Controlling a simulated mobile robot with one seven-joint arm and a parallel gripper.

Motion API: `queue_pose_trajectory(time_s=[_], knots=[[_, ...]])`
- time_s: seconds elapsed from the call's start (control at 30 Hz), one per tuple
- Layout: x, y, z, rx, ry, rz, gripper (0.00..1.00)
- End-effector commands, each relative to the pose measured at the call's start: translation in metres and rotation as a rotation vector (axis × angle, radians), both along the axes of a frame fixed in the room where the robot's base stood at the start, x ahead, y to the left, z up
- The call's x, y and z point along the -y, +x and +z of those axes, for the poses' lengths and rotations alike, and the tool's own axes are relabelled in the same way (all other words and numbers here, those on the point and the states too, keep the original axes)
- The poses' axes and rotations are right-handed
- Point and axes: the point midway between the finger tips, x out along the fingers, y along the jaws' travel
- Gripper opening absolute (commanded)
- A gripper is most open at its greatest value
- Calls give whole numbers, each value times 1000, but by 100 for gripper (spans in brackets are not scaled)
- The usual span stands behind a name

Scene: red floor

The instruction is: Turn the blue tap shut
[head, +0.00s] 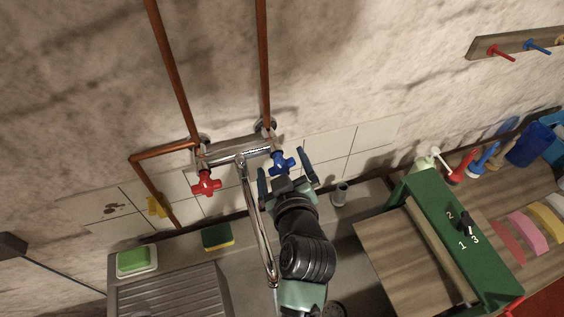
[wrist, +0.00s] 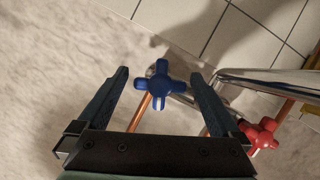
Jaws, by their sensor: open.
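The blue tap (head: 284,162) is a cross-shaped handle on the right end of a chrome wall mixer (head: 238,150). My gripper (head: 287,177) is open, its two fingers reaching up toward the wall on either side of the blue tap. In the wrist view the blue tap (wrist: 160,87) sits between and slightly beyond the fingertips of my gripper (wrist: 160,80), with a visible gap on each side. The fingers do not appear to touch it. The red tap (head: 206,183) is on the mixer's left end and also shows at the lower right of the wrist view (wrist: 258,134).
The long chrome spout (head: 258,225) hangs down just left of my arm. Copper pipes (head: 263,60) run up the wall. A green sponge (head: 218,237) and a soap dish (head: 134,262) lie by the sink. A green box (head: 425,195) stands right on the wooden counter.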

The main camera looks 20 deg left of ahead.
Motion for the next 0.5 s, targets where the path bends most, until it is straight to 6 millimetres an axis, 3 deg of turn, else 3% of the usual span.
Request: queue_pose_trajectory(time_s=[0.27,0.5], knots=[[0,1,-1,0,0,0,98],[0,0,-1,-1,-1,0,55]])
